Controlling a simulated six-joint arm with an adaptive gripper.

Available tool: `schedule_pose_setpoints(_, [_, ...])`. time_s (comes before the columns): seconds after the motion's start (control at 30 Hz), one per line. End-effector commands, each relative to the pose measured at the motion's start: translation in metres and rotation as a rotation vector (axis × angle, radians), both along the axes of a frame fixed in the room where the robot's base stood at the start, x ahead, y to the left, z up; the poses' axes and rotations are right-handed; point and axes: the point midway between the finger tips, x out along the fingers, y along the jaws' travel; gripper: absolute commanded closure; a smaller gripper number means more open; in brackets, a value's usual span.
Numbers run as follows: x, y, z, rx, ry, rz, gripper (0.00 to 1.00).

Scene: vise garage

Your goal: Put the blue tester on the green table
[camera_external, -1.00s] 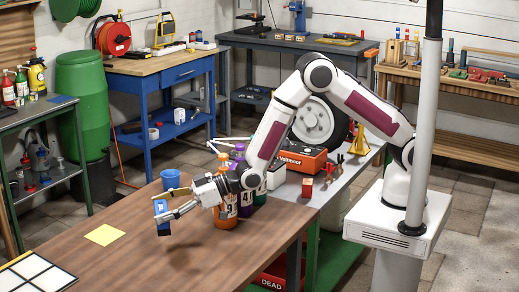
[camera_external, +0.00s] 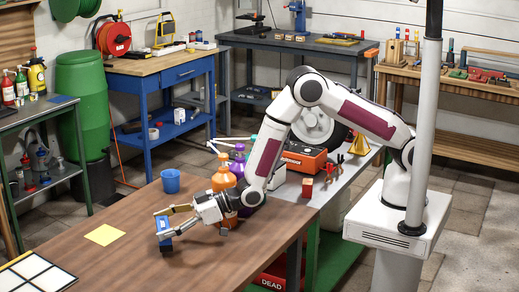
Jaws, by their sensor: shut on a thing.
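The blue tester (camera_external: 164,238) is between the fingers of my gripper (camera_external: 168,222), which is shut on it. It hangs at or just above the brown wooden tabletop (camera_external: 110,262); I cannot tell whether it touches. Part of the tester is hidden by the fingers. A table with a dark green top (camera_external: 33,116) stands at the left edge, apart from the gripper, with bottles on it. The bench with a grey top (camera_external: 291,213) has a green lower shelf (camera_external: 333,255), so which one is the green table is not certain.
A blue cup (camera_external: 170,181) and orange and purple bottles (camera_external: 223,179) stand behind my gripper. A yellow square (camera_external: 104,235) and a white-panelled board (camera_external: 30,279) lie on the brown table. A green barrel (camera_external: 82,105) stands beyond, near the dark green table.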

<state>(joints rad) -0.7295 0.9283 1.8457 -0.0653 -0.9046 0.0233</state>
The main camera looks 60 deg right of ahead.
Motion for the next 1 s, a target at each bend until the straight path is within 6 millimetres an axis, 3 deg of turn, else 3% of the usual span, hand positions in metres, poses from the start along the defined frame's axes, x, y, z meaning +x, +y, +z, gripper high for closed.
schedule_pose_setpoints(0.2, [0.0,0.0,-0.016,0.001,-0.001,0.0,0.58])
schedule_pose_setpoints(0.73, [0.0,0.0,-0.021,0.002,-0.002,0.0,0.58])
schedule_pose_setpoints(0.77, [0.0,0.0,-0.021,0.001,-0.001,0.0,0.2])
schedule_pose_setpoints(0.8, [0.0,0.0,-0.021,0.001,-0.001,0.0,0.11])
schedule_pose_setpoints(1.0, [0.0,0.0,-0.021,0.001,-0.001,0.0,0.11])
